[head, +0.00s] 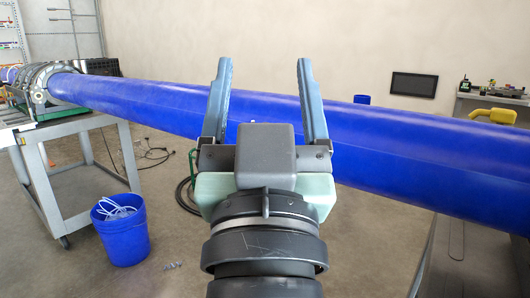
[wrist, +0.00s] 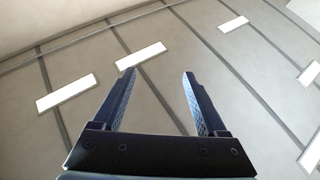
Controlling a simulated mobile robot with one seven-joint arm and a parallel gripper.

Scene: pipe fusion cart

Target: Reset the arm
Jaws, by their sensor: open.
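My gripper (head: 264,88) points upward in the middle of the head view, its two blue-grey fingers spread apart with nothing between them. In the head view it stands in front of a long blue pipe (head: 400,152), which runs across the whole view behind it. I cannot tell the gap between the fingers and the pipe. In the wrist view my gripper (wrist: 159,78) is also open and empty, against a ceiling with several bright light panels (wrist: 140,55).
At the left, a grey cart (head: 70,190) carries a metal fusion clamp (head: 38,82) around the pipe. A blue bucket (head: 122,240) with pale contents stands on the floor beside it. A dark hose (head: 186,190) lies behind my arm. A screen (head: 414,84) hangs on the far wall.

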